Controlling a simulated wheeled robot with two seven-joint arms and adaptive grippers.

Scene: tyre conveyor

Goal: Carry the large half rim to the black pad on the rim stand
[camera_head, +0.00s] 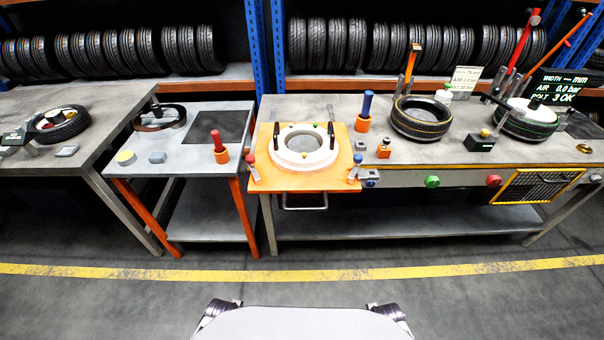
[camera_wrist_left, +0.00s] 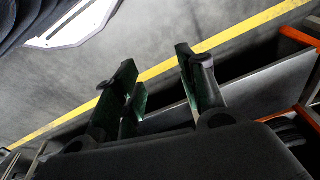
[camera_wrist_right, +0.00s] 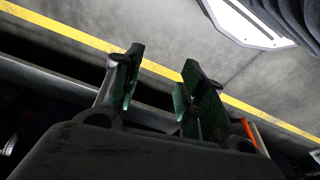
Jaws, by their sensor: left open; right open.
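A grey stand with orange legs (camera_head: 187,165) is left of the main bench in the head view. A dark square pad (camera_head: 217,126) lies flat on its top at the back right. A dark open ring (camera_head: 160,117), which looks like a half rim, lies at its back left. A thick white ring (camera_head: 303,146) sits on an orange plate at the main bench; I cannot tell for sure which one is the large half rim. My left gripper (camera_wrist_left: 157,74) and right gripper (camera_wrist_right: 160,68) are open and empty in their wrist views, above the floor and away from the tables.
The orange plate (camera_head: 262,180) has upright dark posts and knobs. A red-handled tool (camera_head: 217,143) stands at the pad's front edge. Tyres (camera_head: 420,118) and a display (camera_head: 556,88) are on the main bench (camera_head: 385,105). The floor before the tables is clear, with a yellow line (camera_head: 300,269).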

